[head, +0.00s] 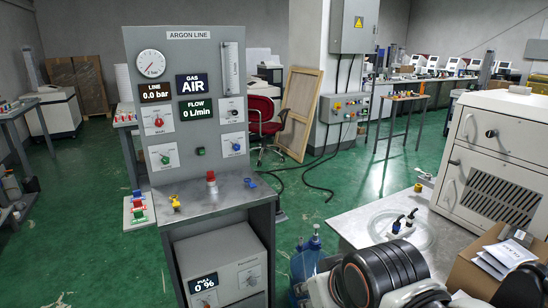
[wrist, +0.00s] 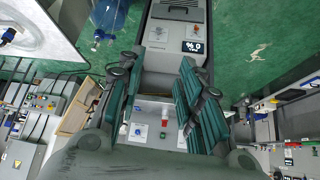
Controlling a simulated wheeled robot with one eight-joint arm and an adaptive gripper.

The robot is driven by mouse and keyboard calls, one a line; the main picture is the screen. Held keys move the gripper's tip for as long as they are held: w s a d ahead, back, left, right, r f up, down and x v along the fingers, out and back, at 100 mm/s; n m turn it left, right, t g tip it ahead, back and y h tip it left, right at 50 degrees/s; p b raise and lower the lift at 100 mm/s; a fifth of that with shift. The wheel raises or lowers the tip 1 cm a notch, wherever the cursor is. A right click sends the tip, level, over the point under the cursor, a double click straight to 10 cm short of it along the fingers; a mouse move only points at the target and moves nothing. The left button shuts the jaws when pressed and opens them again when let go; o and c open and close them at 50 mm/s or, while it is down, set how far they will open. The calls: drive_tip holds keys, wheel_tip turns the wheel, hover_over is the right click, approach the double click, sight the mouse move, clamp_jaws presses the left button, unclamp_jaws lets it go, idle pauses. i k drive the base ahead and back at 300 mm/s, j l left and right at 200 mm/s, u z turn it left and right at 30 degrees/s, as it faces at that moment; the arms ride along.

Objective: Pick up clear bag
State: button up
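I cannot make out a clear bag for certain in either view. Pale packets or sheets (head: 508,252), one with dark print, lie in the open top of a cardboard box (head: 470,277) at the right edge of the head view. They are too small to tell whether one is a clear bag. My gripper (wrist: 159,72) shows in the wrist view with its green ribbed fingers wide apart and nothing between them. The argon panel and its cabinet show beyond the fingers. Part of my dark-jointed arm shows at the bottom right of the head view and hides part of the box area.
The argon line panel (head: 193,100) stands on a grey cabinet at left centre. Blue bottles (head: 308,257) stand by the bench. Green floor lies open behind; cables cross it.

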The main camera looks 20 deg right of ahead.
sight(524, 237)
drive_tip(key=i+l+z, duration=0.1)
drive_tip(key=z, duration=0.3)
drive_tip(key=i+z, duration=0.3)
drive_tip(key=z, duration=0.15)
drive_tip(key=i+z, duration=0.2)
drive_tip(key=z, duration=0.2)
drive_tip(key=i+z, duration=0.2)
drive_tip(key=z, duration=0.2)
drive_tip(key=i+j+z, duration=0.15)
drive_tip(key=z, duration=0.3)
